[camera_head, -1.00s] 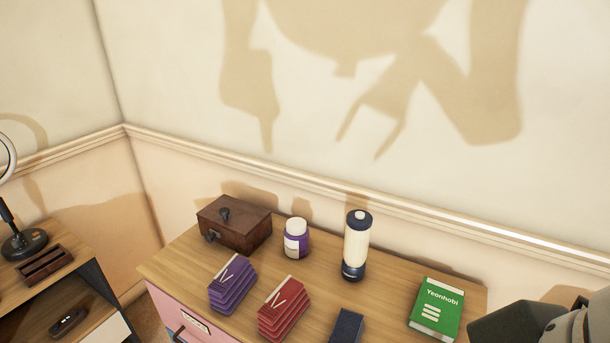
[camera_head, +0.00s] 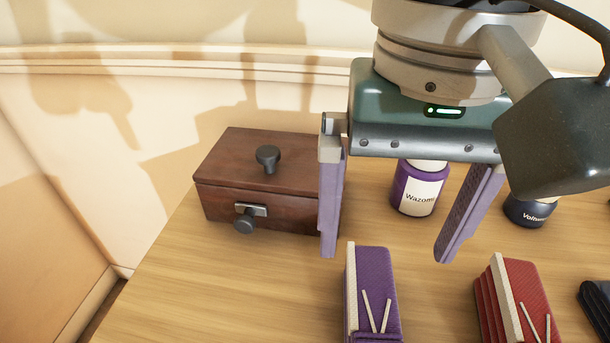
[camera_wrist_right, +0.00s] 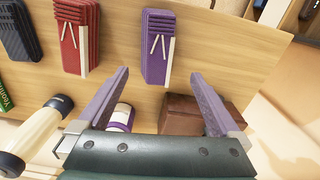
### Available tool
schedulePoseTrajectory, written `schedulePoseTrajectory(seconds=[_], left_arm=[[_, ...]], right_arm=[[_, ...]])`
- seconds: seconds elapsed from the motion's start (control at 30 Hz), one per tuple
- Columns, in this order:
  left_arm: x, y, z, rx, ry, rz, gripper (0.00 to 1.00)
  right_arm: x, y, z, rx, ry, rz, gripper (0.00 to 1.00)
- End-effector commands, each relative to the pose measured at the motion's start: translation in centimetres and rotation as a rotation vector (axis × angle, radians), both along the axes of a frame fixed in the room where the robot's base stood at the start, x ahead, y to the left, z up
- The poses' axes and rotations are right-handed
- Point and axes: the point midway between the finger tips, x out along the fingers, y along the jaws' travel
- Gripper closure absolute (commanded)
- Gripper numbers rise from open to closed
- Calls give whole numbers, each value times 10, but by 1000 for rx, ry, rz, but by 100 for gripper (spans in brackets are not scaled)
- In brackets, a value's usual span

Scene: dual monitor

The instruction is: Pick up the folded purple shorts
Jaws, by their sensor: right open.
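The folded purple shorts (camera_head: 374,293) lie on the wooden dresser top at the lower middle of the head view, with a pale waistband edge and drawstrings. They also show at the top middle of the right wrist view (camera_wrist_right: 155,50). My right gripper (camera_head: 385,252) is open and empty. Its purple-padded fingers point down, just behind the shorts in the head view and apart from them. The right wrist view shows both fingertips (camera_wrist_right: 158,74) spread, with the shorts beyond them and roughly between their lines. My left gripper is not in view.
Folded red shorts (camera_head: 514,300) lie right of the purple ones, with a dark folded item (camera_head: 596,305) farther right. A brown wooden box (camera_head: 255,180) stands close beside the left finger. A purple-white jar (camera_head: 416,188) stands behind the gripper. Bare wood (camera_head: 240,285) lies left of the shorts.

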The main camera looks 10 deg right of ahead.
Motion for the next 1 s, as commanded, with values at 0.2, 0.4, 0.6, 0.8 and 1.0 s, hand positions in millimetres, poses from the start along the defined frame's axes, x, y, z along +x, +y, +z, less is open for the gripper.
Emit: schedulePoseTrajectory(seconds=[0.2, 0.4, 0.6, 0.8, 1.0], left_arm=[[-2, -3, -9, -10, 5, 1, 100], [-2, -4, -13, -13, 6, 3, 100], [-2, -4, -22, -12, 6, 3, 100], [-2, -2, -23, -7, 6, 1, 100], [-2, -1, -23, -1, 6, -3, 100]], right_arm=[[-1, -1, -34, -2, 3, -2, 0], [-1, -2, -52, -2, 0, -1, 0], [-2, -4, -84, -1, 1, 0, 0], [-2, -3, -95, 1, -1, 2, 0], [-2, -3, -94, 1, -1, 2, 5]])
